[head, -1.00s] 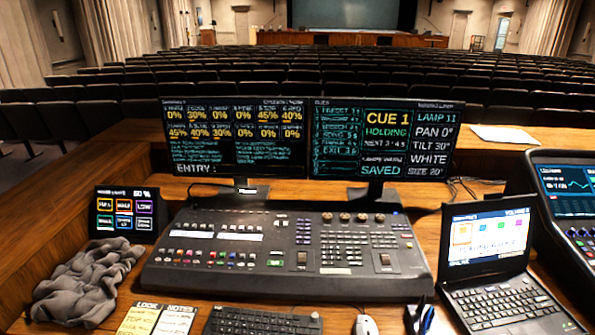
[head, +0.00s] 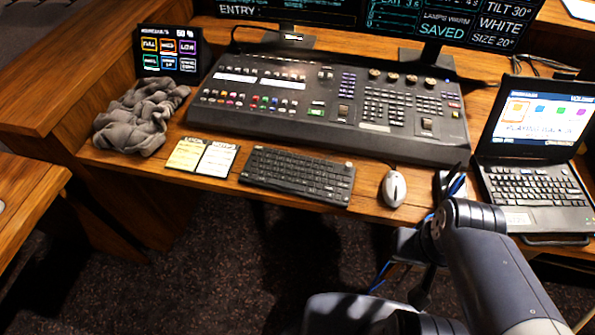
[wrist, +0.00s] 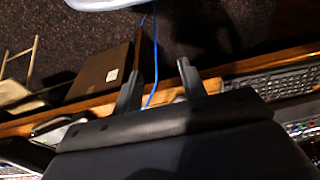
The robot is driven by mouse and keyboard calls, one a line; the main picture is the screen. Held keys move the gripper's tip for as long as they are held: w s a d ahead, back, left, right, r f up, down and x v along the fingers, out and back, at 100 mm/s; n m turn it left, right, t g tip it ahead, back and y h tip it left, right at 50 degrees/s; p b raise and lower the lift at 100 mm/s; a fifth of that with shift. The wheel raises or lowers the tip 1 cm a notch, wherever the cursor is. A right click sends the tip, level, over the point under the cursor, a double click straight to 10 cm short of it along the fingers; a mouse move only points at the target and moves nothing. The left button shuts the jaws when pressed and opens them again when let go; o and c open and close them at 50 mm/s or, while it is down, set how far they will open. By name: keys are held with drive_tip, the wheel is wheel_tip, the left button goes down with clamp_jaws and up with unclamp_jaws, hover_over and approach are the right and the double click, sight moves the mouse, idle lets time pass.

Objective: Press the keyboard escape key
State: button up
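The black keyboard (head: 298,175) lies near the front edge of the wooden desk, between the note cards and the mouse. Its escape key, at the far left corner, is too small to make out clearly. Part of the keyboard also shows at the right of the wrist view (wrist: 285,83). My gripper (wrist: 158,82) has its two dark fingers spread apart with nothing between them. My arm is at the lower right of the head view, to the right of the keyboard and apart from it; the fingers cannot be made out clearly there.
A white mouse (head: 394,188) and a pen holder (head: 449,186) stand right of the keyboard. A laptop (head: 535,150) is farther right. The lighting console (head: 335,110) lies behind. Note cards (head: 202,157) and a grey cloth (head: 140,117) are left. Dark carpet (head: 190,270) is open in front.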

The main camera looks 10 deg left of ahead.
drive_tip(key=shift+c, duration=0.6)
clamp_jaws()
idle(1.0)
